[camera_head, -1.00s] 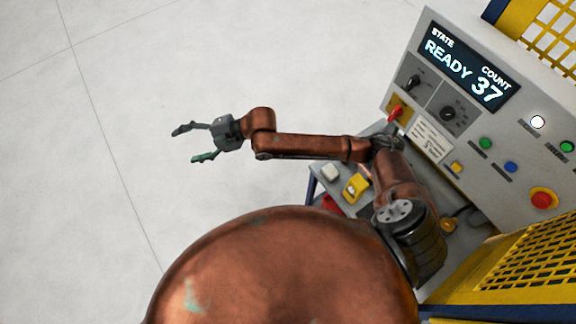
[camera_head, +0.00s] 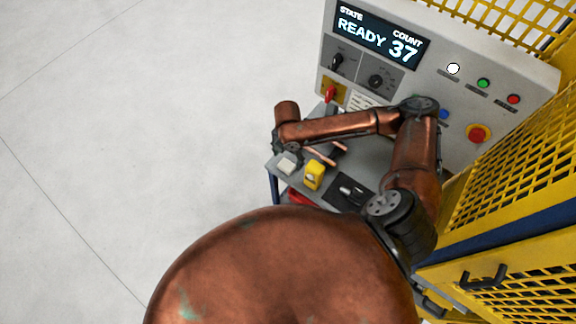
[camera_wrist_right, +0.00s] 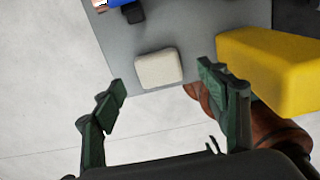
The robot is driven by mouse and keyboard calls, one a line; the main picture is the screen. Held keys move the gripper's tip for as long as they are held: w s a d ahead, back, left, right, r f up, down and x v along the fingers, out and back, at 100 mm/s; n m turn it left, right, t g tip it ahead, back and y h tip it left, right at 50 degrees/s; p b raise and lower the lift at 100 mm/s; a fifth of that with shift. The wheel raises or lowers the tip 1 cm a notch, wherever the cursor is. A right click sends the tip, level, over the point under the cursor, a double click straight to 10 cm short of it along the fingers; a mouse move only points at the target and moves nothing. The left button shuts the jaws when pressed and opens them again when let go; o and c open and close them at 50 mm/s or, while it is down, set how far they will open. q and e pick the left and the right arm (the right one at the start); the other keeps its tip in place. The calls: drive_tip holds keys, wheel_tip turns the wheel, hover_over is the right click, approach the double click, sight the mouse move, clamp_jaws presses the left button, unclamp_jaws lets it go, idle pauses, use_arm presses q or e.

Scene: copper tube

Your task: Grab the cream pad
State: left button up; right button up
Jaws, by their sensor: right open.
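The cream pad (camera_head: 287,163) is a small rounded block lying on the grey shelf near its left edge. In the right wrist view the cream pad (camera_wrist_right: 158,69) lies ahead, in the gap between the fingertips. My right gripper (camera_wrist_right: 162,77) is open, with dark green fingers spread either side of the pad's line, apart from it and holding nothing. In the head view the right wrist is above the shelf's back left corner, just behind the pad, and its fingers are mostly hidden. My left gripper is not in view.
A yellow block (camera_head: 314,174) sits right of the pad; it also shows close by in the wrist view (camera_wrist_right: 275,72). The control panel (camera_head: 350,88) with knobs and buttons stands behind the shelf (camera_head: 345,186). Yellow mesh fencing (camera_head: 505,165) is at right. Open floor lies left.

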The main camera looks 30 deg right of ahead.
sight(287, 165)
drive_tip(key=shift+a+f+p, duration=0.15)
drive_tip(key=shift+f+p, duration=0.05)
drive_tip(key=shift+f, duration=0.95)
drive_tip(key=shift+a+f+p, duration=0.1)
drive_tip(key=shift+f+p, duration=0.1)
drive_tip(key=shift+f, duration=0.9)
drive_tip(key=c, duration=1.1)
